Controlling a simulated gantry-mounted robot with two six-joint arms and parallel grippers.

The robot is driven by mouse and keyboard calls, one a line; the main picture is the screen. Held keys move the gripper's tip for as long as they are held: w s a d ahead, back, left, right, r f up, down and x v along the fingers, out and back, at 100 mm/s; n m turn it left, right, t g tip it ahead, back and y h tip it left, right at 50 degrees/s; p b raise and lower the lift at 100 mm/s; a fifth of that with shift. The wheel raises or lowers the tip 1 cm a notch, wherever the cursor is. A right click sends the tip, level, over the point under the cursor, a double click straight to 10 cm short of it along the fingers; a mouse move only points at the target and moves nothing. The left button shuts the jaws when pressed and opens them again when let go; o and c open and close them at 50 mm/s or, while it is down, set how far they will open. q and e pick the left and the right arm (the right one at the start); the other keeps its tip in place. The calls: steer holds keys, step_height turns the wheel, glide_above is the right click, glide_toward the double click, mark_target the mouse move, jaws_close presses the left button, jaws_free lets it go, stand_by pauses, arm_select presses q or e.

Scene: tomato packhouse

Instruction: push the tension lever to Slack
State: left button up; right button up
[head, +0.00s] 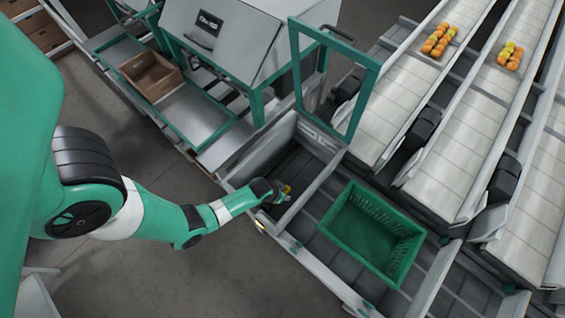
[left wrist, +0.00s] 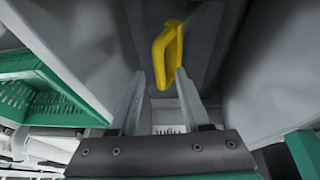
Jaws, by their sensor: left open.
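The yellow tension lever (left wrist: 166,50) hangs ahead of my left gripper in the left wrist view, a bent handle with its lower end between the two fingertips. In the head view only a small yellow bit of the lever (head: 288,188) shows beside my left gripper (head: 284,193), which reaches into the grey-walled bay. The gripper (left wrist: 161,80) is open, with a finger on each side of the handle's lower end; I cannot tell whether either finger touches it. A white label with dark letters (left wrist: 170,129) is partly hidden behind the gripper. My right gripper is not in view.
A green crate (head: 372,193) sits on rollers right of the bay; it also shows at the left of the left wrist view (left wrist: 50,66). A green upright frame (head: 291,70) stands behind the bay. Grey walls flank the gripper closely. Conveyors with orange tomatoes (head: 439,40) run at upper right.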

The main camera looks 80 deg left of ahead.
arm_select(q)
jaws_close()
stand_by(1.4)
